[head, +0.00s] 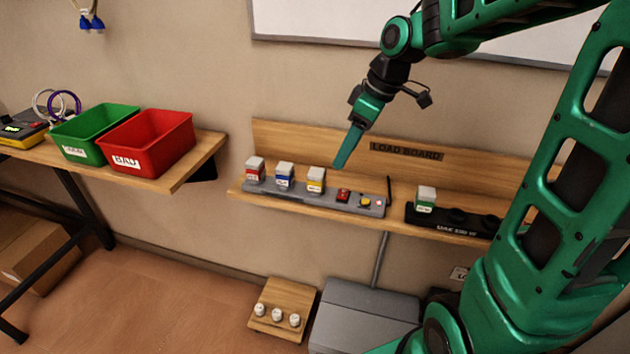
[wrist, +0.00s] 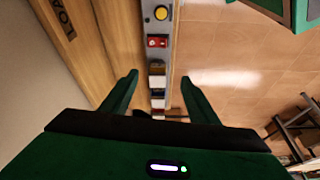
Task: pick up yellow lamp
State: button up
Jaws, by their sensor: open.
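The yellow lamp appears to be the white-topped block with a yellow band (head: 316,180) on the grey strip of the load board, rightmost of three blocks. It also shows in the wrist view (wrist: 157,68), in line between my fingers. My gripper (head: 341,164) is above the strip, slightly right of that block. In the wrist view my gripper (wrist: 160,78) is open, with a finger on each side of the row of blocks and nothing held. Only one finger shows clearly in the head view.
A blue-banded block (head: 285,176) and a red-banded block (head: 255,169) stand to the left. A red switch (head: 343,195) and yellow button (head: 365,202) are to the right. A green-banded block (head: 426,198) sits in a black base. Red (head: 150,143) and green bins stand left.

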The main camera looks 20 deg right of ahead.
aim_at(317, 172)
jog(key=shift+n+y, duration=0.4)
jog(key=shift+n, duration=0.5)
jog(key=w+a+f, duration=0.1)
jog(key=a+f, duration=0.1)
jog(key=w+a+f, duration=0.1)
jog(key=w+f, duration=0.1)
jog(key=shift+w+a+f, duration=0.1)
jog(key=shift+w+a, duration=0.1)
jog(key=shift+a, duration=0.2)
jog(key=shift+w+x, duration=0.1)
jog(key=shift+x, duration=1.35)
jog(key=shift+w+x, duration=0.15)
jog(key=shift+x, duration=1.35)
jog(key=c, duration=1.2)
